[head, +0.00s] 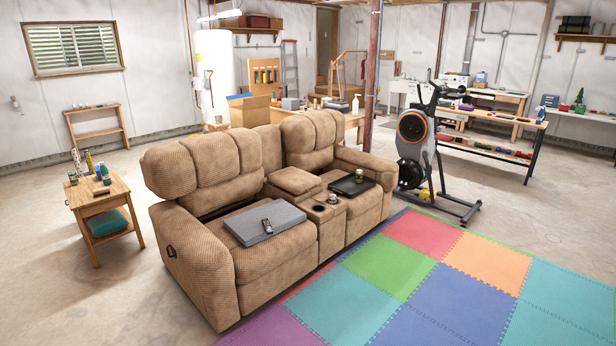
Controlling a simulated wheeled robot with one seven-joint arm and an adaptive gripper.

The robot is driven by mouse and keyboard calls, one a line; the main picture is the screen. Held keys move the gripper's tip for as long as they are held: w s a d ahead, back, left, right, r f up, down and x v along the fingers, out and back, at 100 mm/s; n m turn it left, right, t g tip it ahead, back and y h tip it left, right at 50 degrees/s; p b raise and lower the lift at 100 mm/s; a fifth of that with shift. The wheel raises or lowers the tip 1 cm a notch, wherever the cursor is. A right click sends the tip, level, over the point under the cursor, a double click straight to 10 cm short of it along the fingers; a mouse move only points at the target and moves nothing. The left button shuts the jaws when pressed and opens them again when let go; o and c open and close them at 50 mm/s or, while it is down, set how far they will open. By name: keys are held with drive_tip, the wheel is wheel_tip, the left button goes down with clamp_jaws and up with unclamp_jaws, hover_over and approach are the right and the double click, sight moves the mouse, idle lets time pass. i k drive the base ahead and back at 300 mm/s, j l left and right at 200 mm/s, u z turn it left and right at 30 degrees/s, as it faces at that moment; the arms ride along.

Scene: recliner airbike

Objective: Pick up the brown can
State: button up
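My gripper is not in view. No can is clearly brown at this size. A small dark can-like item with a yellowish-green tint (359,176) stands at the black flat object (351,186) on the right seat of the tan recliner sofa (222,262). Another small can-like item (73,178) stands at the left edge of the wooden side table (117,190), near several bottles. I cannot tell which of these is the brown can.
A grey flat case (250,219) with a dark handset (267,226) lies on the left seat. An exercise bike (416,150) stands behind the sofa's right end. Colored foam mats (400,262) cover the floor at front right. Bare concrete (110,300) is clear at front left.

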sight(332, 198)
drive_tip(key=i, duration=1.8)
drive_tip(key=i+j+z, duration=0.1)
drive_tip(key=i, duration=0.85)
drive_tip(key=i+j, duration=0.1)
drive_tip(key=i, duration=0.8)
drive_tip(key=i+z, duration=0.1)
drive_tip(key=i, duration=0.8)
drive_tip(key=j, duration=0.1)
